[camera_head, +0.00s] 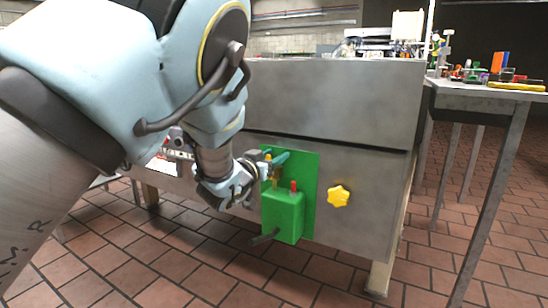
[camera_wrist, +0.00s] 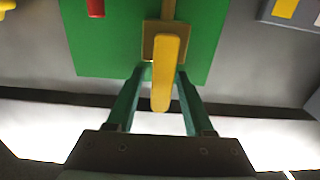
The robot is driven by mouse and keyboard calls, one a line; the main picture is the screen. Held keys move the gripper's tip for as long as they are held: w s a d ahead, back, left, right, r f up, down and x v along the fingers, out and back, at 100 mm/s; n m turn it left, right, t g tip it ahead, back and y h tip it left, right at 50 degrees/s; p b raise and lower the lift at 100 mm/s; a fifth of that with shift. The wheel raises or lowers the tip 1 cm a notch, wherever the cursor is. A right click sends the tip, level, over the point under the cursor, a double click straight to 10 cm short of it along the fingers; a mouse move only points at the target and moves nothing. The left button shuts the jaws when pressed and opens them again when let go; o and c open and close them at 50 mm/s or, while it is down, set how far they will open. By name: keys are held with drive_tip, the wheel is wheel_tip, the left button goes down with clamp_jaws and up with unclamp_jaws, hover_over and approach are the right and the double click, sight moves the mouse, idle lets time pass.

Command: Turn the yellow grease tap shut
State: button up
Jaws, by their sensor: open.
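The yellow grease tap is a long rounded lever (camera_wrist: 166,78) on a brass-coloured block (camera_wrist: 152,40), in front of a green panel (camera_wrist: 100,45) in the wrist view. My gripper (camera_wrist: 160,74) is open, with one green finger on each side of the lever. Gaps show between the lever and both fingers. In the head view my gripper (camera_head: 276,160) is at the upper part of the green panel (camera_head: 309,170), above a green box (camera_head: 284,216). There the tap is mostly hidden by my gripper and too small to tell its angle.
A red peg (camera_head: 294,187) stands on the green box, close to my gripper. A yellow star knob (camera_head: 338,196) sits right of the panel on the grey metal cabinet (camera_head: 360,160). A metal table (camera_head: 470,90) with small items stands at the right. The tiled floor between is clear.

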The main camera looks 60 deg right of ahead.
sight(295, 172)
drive_tip(key=shift+c, duration=0.2)
clamp_jaws()
drive_tip(key=shift+s, duration=0.1)
idle(0.5)
drive_tip(key=m, duration=0.1)
drive_tip(key=s+m+b, duration=0.1)
drive_tip(key=m, duration=0.2)
drive_tip(key=shift+s+f+b, duration=0.25)
drive_tip(key=shift+b, duration=0.05)
drive_tip(key=m, duration=0.1)
drive_tip(key=s+m+b, duration=0.1)
drive_tip(key=m, duration=0.1)
drive_tip(key=f+m+b, duration=0.1)
drive_tip(key=shift+s+m, duration=0.3)
drive_tip(key=m, duration=0.1)
drive_tip(key=f+m+b, duration=0.1)
drive_tip(key=m, duration=0.1)
drive_tip(key=s+m+b, duration=0.1)
drive_tip(key=shift+f+m, duration=0.3)
drive_tip(key=shift+f, duration=0.05)
drive_tip(key=shift+s+f+m+b, duration=0.1)
drive_tip(key=shift+f+m+b, duration=0.25)
drive_tip(key=shift+m, duration=0.45)
drive_tip(key=shift+s+f+m+b, duration=0.15)
drive_tip(key=shift+m+b, duration=0.25)
drive_tip(key=shift+m, duration=0.4)
drive_tip(key=shift+f+m+b, duration=0.35)
drive_tip(key=shift+m+b, duration=0.05)
drive_tip(key=shift+m, duration=0.4)
